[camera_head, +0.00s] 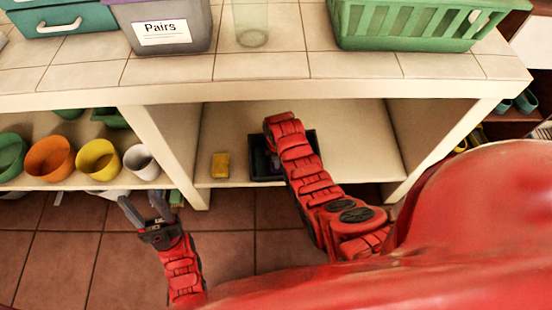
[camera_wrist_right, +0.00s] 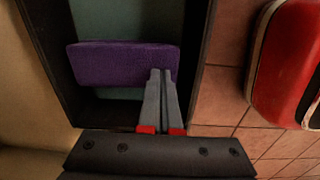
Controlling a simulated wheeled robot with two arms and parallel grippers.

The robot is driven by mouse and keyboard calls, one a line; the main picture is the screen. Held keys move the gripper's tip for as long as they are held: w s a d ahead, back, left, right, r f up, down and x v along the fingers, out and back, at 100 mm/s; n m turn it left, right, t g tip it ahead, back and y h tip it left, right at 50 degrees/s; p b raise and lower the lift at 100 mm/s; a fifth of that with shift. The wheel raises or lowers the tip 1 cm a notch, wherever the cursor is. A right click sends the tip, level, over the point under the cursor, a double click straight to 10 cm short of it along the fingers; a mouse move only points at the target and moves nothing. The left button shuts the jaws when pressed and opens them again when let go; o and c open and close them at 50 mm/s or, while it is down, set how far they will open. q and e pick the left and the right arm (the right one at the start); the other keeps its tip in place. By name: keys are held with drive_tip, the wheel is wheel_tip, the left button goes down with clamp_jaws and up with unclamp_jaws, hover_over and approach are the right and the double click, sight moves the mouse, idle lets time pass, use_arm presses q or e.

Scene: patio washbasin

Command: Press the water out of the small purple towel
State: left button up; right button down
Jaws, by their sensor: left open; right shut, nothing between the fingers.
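The small purple towel (camera_wrist_right: 112,64) lies in a dark basin (camera_wrist_right: 50,50), over a grey-green surface, in the right wrist view. My right gripper (camera_wrist_right: 160,75) is shut, and its fingertips overlap the towel's right end in that view; I cannot tell whether they press on it. My left gripper (camera_head: 147,207) is open and empty, low in front of the shelf.
A yellow block (camera_head: 220,165) lies on the shelf left of the basin. Several pots, such as an orange one (camera_head: 50,158), stand in the left compartment. A green basket (camera_head: 405,28) and a "Pairs" box (camera_head: 162,33) stand on the tiled top. The shelf right of my arm is clear.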

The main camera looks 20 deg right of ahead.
drive_tip(key=shift+s+r+p, duration=0.15)
drive_tip(key=shift+s+p, duration=0.15)
drive_tip(key=shift+p, duration=0.1)
wheel_tip(320, 180, up, 8)
drive_tip(key=p, duration=0.5)
drive_tip(key=shift+w+f, duration=0.25)
